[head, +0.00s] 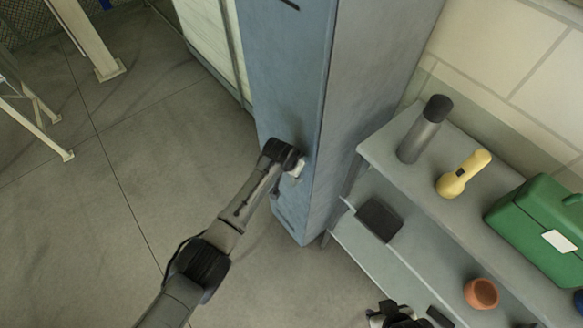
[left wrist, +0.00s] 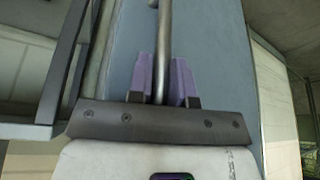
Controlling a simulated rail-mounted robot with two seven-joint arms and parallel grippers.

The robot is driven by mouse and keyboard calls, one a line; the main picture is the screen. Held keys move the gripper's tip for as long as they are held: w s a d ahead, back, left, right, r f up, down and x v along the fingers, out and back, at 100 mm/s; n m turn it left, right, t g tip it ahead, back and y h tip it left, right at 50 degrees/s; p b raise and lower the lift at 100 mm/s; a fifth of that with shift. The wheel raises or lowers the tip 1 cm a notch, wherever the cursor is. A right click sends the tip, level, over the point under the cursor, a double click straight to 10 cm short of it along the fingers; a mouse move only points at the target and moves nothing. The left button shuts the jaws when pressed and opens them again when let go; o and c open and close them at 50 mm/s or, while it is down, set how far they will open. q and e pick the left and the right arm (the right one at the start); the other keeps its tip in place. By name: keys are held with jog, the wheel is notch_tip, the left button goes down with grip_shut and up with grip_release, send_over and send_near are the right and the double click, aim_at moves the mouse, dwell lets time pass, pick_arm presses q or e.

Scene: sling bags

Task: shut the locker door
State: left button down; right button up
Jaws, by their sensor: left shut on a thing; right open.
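The locker (head: 370,60) is a tall grey-blue cabinet at the top centre of the head view. Its blue door (head: 285,75) faces left; I cannot tell how wide any gap at its edge is. My left gripper (head: 297,172) is at the lower part of the door, its fingers mostly hidden by the wrist in the head view. In the left wrist view, its purple fingers (left wrist: 162,75) are shut on a metal bar handle (left wrist: 165,25) in front of the blue surface. My right gripper (head: 396,316) is open and empty at the bottom edge, partly cut off.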

pick_arm(q)
jog(key=shift+d, duration=0.1)
jog(key=c, duration=1.5)
grip_release()
jog(key=o, duration=0.4)
jog(key=shift+w+d+r, duration=0.1)
jog(key=shift+w+d, duration=0.15)
jog(key=shift+d, duration=0.05)
jog(key=shift+c, duration=0.2)
jog(key=shift+o, duration=0.2)
jog(key=shift+s+a, duration=0.1)
pick_arm(e)
jog(key=shift+w+d, duration=0.1)
jog(key=shift+d, duration=0.15)
pick_arm(q)
jog(key=shift+s+a+r, duration=0.2)
jog(key=shift+r, duration=0.45)
jog(key=v, duration=1.2)
jog(key=shift+s, duration=0.15)
pick_arm(e)
jog(key=shift+f, duration=0.2)
